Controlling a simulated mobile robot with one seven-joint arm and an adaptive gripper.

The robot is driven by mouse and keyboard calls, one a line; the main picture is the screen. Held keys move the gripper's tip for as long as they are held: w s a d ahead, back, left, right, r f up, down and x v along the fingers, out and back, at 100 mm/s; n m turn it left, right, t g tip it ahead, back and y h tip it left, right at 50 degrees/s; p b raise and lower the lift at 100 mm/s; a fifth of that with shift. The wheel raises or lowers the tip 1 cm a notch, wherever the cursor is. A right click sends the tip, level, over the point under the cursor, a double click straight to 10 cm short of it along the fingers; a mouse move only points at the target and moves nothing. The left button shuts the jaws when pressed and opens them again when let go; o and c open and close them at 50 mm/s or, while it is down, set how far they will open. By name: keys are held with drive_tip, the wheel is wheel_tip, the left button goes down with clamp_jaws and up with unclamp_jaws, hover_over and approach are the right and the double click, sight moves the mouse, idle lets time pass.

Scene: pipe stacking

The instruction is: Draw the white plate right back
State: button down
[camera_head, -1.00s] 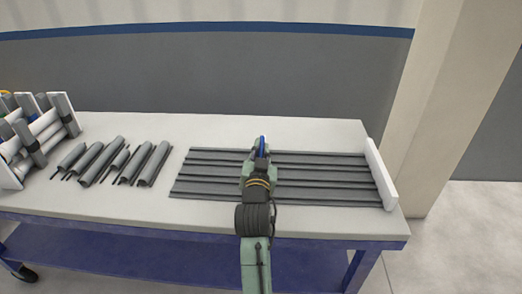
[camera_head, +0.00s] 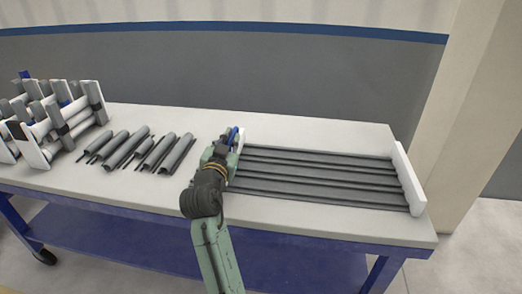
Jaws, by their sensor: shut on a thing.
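One white plate (camera_head: 408,178) stands upright on the table at the right ends of the long grey pipes (camera_head: 315,180). The pipes lie side by side across the table. A narrow white piece (camera_head: 240,141), apparently a second white plate, shows beside my gripper at the pipes' left ends; most of it is hidden. My gripper (camera_head: 233,136), with blue fingers, is at this left end, low over the table. It is shut, seemingly on this left white piece, but my arm hides the contact.
Several short grey pipe pieces (camera_head: 127,150) lie on the table (camera_head: 300,128) left of my gripper. A rack of white and grey pipes (camera_head: 55,115) stands at the far left. Bare table lies behind and in front of the long pipes.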

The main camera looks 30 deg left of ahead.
drive_tip(key=s+a, duration=0.1)
drive_tip(key=a, duration=0.2)
drive_tip(key=s+a+b, duration=0.1)
drive_tip(key=a, duration=0.2)
drive_tip(key=a+b, duration=0.1)
drive_tip(key=a, duration=0.2)
drive_tip(key=shift+s+a+f, duration=0.15)
drive_tip(key=shift+s+a, duration=0.1)
drive_tip(key=shift+s, duration=0.15)
drive_tip(key=shift+s+a, duration=0.1)
drive_tip(key=shift+a, duration=0.1)
drive_tip(key=c, duration=1.8)
unclamp_jaws()
drive_tip(key=shift+s+a, duration=0.1)
drive_tip(key=shift+a, duration=0.05)
drive_tip(key=shift+o, duration=0.7)
drive_tip(key=shift+s, duration=0.25)
drive_tip(key=v, duration=0.7)
drive_tip(key=d+v, duration=0.1)
drive_tip(key=v, duration=0.3)
drive_tip(key=shift+r, duration=0.25)
